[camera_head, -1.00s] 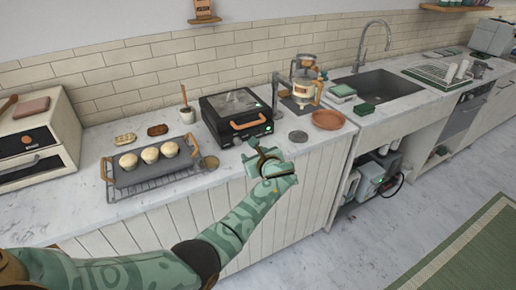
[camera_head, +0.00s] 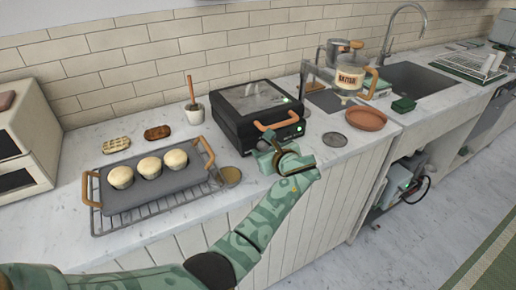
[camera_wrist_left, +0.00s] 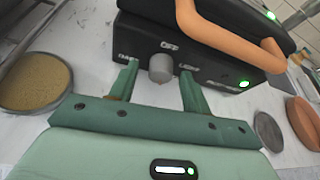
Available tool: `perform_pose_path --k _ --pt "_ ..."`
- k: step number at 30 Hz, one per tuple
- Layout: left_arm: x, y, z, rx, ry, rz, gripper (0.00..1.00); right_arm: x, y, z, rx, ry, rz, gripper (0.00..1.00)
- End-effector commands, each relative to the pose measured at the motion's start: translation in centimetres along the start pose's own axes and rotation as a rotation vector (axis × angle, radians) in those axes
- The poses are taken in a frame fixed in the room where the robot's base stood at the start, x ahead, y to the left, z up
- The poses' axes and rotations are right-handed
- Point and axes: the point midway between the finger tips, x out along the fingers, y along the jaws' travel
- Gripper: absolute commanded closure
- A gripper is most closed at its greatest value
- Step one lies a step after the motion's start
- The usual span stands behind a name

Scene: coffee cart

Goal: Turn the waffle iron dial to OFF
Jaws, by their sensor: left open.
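The waffle iron (camera_head: 232,119) is black with an orange handle and stands on the counter. Its grey dial (camera_wrist_left: 161,68) shows on the front face in the left wrist view, below an OFF label (camera_wrist_left: 170,46), with another label to its left. I cannot tell which way the dial points. My left gripper (camera_head: 270,151) is open in front of the iron. In the left wrist view its fingers (camera_wrist_left: 160,78) stand on either side of the dial, with gaps visible and no clear contact. A green light (camera_wrist_left: 243,84) glows right of the dial. My right gripper is not in view.
A griddle tray (camera_head: 160,185) with pastries on a wire rack stands to the left. A round tin (camera_head: 230,176) sits near the iron's front left. A grey disc (camera_head: 335,139) and a terracotta dish (camera_head: 366,120) lie to the right. A batter dispenser (camera_head: 347,80) stands behind them.

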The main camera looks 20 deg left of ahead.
Motion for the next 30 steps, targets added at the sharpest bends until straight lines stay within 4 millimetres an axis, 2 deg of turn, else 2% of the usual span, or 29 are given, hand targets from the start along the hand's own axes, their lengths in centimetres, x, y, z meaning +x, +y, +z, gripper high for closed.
perform_pose_path --k 10,11,15,23,30 --pt "-0.1 -0.2 -0.1 -0.001 -0.001 -0.001 0.52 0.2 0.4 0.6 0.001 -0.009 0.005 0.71" --pt "-0.1 -0.2 -0.1 -0.001 -0.001 0.000 0.57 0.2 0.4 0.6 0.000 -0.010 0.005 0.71" --pt "-0.1 -0.1 -0.1 -0.001 0.000 -0.001 0.96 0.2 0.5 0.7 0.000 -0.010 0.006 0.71" --pt "-0.1 -0.1 -0.1 -0.013 -0.001 -0.006 0.97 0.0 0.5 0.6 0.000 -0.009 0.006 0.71" --pt "-0.2 0.0 0.1 -0.104 -0.004 -0.044 0.97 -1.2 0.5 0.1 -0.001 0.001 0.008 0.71"
